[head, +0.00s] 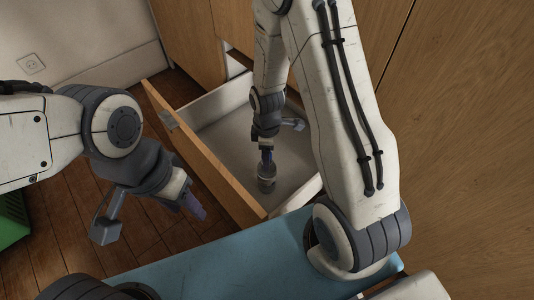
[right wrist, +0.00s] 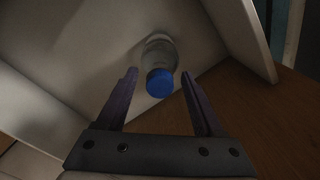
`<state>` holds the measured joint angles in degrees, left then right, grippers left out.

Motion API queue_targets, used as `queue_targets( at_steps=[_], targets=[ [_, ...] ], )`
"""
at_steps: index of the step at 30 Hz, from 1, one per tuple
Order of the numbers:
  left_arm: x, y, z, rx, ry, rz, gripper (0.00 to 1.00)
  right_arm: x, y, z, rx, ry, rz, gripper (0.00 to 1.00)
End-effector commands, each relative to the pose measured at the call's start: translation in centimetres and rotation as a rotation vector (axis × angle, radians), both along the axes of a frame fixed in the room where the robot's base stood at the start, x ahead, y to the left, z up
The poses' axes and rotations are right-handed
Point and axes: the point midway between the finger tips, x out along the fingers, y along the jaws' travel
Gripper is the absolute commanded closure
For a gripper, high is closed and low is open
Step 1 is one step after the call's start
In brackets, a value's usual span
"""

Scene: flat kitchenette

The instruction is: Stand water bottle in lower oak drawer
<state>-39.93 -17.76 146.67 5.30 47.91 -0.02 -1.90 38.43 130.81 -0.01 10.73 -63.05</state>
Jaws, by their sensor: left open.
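The clear water bottle (head: 267,179) stands, apparently upright, inside the pulled-out drawer (head: 215,107), which has an oak front and a pale inside. In the right wrist view its blue cap (right wrist: 160,83) faces the camera, and its clear body (right wrist: 159,48) reaches down to the drawer floor. My right gripper (head: 267,158) is just above the bottle, inside the drawer. Its fingers are apart, with a gap on each side of the cap (right wrist: 160,76). My left gripper (head: 196,207) is open and empty, outside the drawer front, above the wooden floor.
The drawer front (head: 205,165) stands between my left gripper and the bottle. Oak cabinet faces (head: 455,150) rise at the right and back. A green box (head: 12,222) is at the left edge. The wooden floor (head: 70,240) at left is otherwise clear.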

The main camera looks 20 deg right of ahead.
Motion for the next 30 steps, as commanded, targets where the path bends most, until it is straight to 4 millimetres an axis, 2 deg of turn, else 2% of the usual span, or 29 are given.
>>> queue_targets(
  at_steps=[5, 18, 25, 28, 30],
  targets=[
    [0.0, 0.0, 0.6, 0.000, 0.000, 0.000, 0.50, 0.0, 0.0, 1.0, 0.000, 0.000, 0.000, 0.31],
    [0.0, 0.0, 6.1, 0.000, 0.000, 0.000, 0.50, 0.0, 0.0, 10.0, 0.000, -0.002, 0.000, 0.31],
    [0.0, 0.0, 7.2, 0.000, 0.000, 0.000, 0.50, 0.0, 0.1, 12.2, 0.000, -0.001, -0.001, 0.31],
    [0.0, 0.0, 7.3, 0.000, 0.000, 0.000, 0.50, -0.3, 1.0, 13.5, 0.002, -0.006, -0.016, 0.31],
    [0.0, 0.0, 7.3, 0.000, 0.000, 0.000, 0.50, -1.0, 2.7, 15.2, 0.006, -0.013, -0.049, 0.31]
  ],
)
